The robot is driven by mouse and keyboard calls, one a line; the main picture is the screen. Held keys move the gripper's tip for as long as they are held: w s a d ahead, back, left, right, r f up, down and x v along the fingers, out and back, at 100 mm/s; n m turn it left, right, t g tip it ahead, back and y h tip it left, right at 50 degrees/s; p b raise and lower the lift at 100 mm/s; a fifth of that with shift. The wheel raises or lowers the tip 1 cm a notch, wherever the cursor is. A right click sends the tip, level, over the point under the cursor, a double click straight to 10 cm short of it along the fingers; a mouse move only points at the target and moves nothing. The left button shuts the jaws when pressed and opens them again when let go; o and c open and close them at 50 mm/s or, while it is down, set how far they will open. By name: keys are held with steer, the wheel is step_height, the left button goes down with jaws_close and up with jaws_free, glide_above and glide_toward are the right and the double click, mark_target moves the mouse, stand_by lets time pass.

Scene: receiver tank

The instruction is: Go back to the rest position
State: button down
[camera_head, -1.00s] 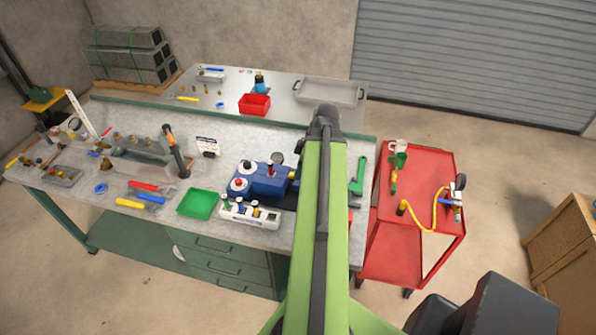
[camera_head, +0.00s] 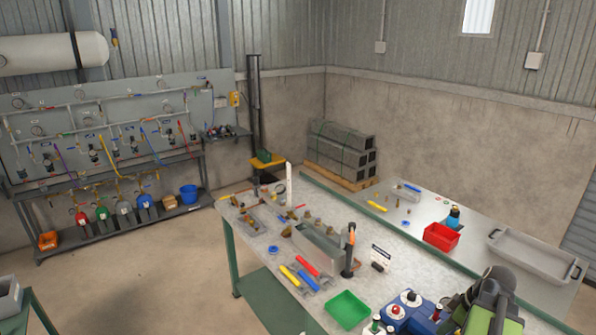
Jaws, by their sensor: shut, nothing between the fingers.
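My green arm with its dark joint shows at the lower right corner, in front of the workbench (camera_head: 345,255). My gripper itself does not show; the arm link and the picture edge hide that end. I see nothing carried by the visible part of the arm. Near the arm, the blue unit with round knobs (camera_head: 407,310) on the bench is partly cut off by the bottom edge.
The bench bears a green tray (camera_head: 347,310), an upright orange-topped tool (camera_head: 349,250) and small tools. Behind it, a second table holds a red bin (camera_head: 441,237) and grey tray (camera_head: 530,256). A gauge panel (camera_head: 100,120) stands left. Open floor lies between.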

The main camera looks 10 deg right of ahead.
steer(key=w+a+f+n+g+b, duration=0.1)
steer(key=w+a+f+n+b, duration=0.3)
steer(key=w+a, duration=0.7)
steer(key=w+a+f+m+g+h+b, duration=0.1)
steer(key=a+f+m+b, duration=0.2)
steer(key=a, duration=1)
steer(key=w+a+f+m+h+b, duration=0.1)
steer(key=a+f+m+b, duration=0.2)
steer(key=a, duration=1)
step_height(320, 180, down, 3)
steer(key=m, duration=0.4)
steer(key=shift+a+r+m+g, duration=0.15)
steer(key=shift+a+m+g, duration=0.15)
steer(key=shift+a+g, duration=0.1)
